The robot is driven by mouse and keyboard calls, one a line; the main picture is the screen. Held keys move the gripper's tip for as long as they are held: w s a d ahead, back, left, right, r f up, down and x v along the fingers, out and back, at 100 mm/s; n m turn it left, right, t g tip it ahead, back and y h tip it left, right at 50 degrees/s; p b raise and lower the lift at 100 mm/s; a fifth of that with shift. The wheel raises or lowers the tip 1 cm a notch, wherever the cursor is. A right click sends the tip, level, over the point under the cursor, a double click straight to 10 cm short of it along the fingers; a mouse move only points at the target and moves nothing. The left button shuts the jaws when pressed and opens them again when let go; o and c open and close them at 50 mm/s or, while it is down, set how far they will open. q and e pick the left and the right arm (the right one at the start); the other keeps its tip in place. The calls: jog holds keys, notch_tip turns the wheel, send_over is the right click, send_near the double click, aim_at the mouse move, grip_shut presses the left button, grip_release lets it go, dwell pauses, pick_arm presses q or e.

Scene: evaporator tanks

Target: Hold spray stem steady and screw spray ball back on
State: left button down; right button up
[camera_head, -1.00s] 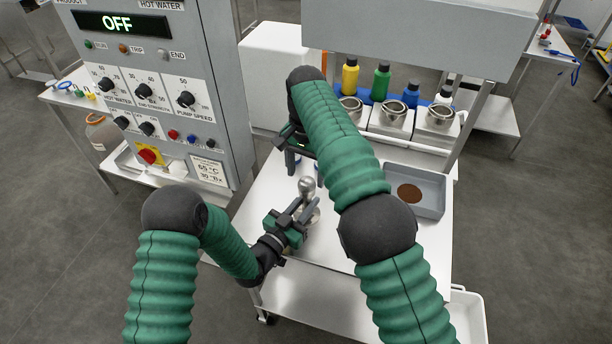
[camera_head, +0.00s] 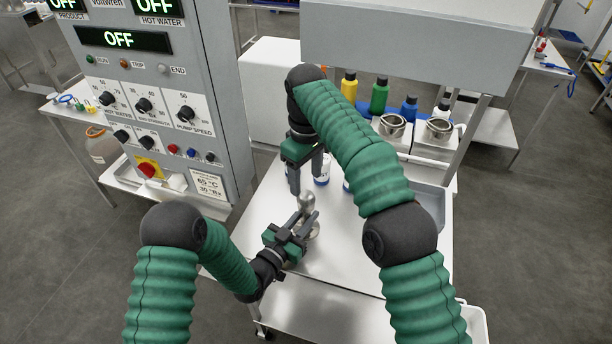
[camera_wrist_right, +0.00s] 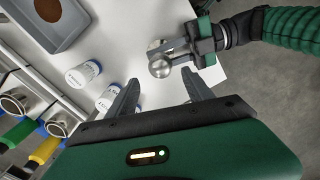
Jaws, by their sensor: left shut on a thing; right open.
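The shiny metal spray ball (camera_head: 306,201) sits at the top of the spray stem, above the white cart top. My left gripper (camera_head: 300,227) is shut on the stem just below the ball; the stem itself is mostly hidden by the fingers. My right gripper (camera_head: 306,180) is open and empty, pointing down, just above the ball. In the right wrist view the ball (camera_wrist_right: 160,68) lies between and beyond the open fingertips (camera_wrist_right: 161,88), without visible contact. My left gripper's fingers (camera_wrist_right: 178,52) show behind it. I cannot tell how far the ball is threaded.
Small white bottles (camera_wrist_right: 83,75) stand on the cart beside the right gripper. A grey tray (camera_head: 431,207) is at the right, partly behind my right arm. Steel cups (camera_head: 392,126) and coloured bottles (camera_head: 379,95) stand at the back. The control panel (camera_head: 150,80) rises at the left.

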aim_at(306, 193)
jog(key=shift+f, duration=0.15)
notch_tip(306, 193, down, 8)
jog(key=shift+r, duration=0.1)
dwell(0.4)
grip_shut()
jog(key=shift+m, duration=0.3)
jog(key=shift+o, duration=0.9)
grip_release()
